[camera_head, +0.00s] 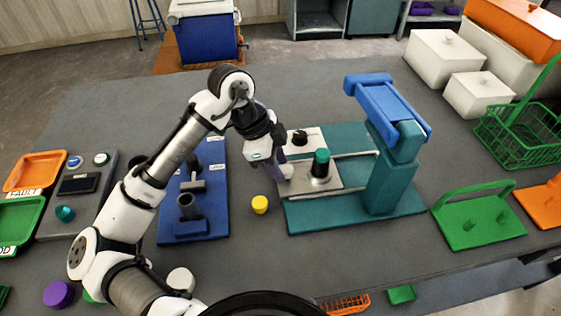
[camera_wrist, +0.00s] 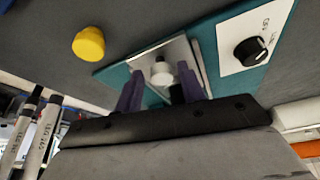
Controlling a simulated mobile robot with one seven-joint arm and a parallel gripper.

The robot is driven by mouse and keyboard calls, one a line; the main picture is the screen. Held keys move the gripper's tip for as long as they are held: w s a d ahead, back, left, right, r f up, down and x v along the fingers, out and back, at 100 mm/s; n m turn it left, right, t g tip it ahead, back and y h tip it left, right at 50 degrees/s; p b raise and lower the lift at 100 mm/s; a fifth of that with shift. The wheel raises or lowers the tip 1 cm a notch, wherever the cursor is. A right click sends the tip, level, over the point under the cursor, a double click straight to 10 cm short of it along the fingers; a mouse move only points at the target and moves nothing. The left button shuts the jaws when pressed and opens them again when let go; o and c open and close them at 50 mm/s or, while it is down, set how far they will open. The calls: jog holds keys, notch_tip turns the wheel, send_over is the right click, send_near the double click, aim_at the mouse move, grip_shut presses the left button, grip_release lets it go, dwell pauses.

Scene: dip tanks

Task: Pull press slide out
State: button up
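The press has a teal base (camera_head: 350,213) and a blue head (camera_head: 388,105) on a teal column. Its slide is a silver plate (camera_head: 322,180) on rails, at the left end of the base, carrying a dark cylinder with a green top (camera_head: 321,160). My gripper (camera_head: 284,172) is at the plate's left side. In the wrist view the plate (camera_wrist: 148,60) lies below my gripper (camera_wrist: 160,72). The two purple fingers are apart, with a whitish knob (camera_wrist: 161,76) between them. Gaps show on both sides of the knob; I cannot tell how deep it sits.
A dial panel (camera_wrist: 257,38) is beside the slide. A yellow cylinder (camera_head: 260,204) stands left of the press base, and a blue fixture (camera_head: 212,215) farther left. A green holder (camera_head: 485,232) is at the right. Grey table is clear in front of the press.

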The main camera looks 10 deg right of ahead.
jog(key=shift+o, duration=0.7)
jog(key=b+v, duration=0.1)
jog(key=v, duration=1.2)
jog(key=shift+a+r, duration=0.15)
jog(key=shift+r, duration=0.15)
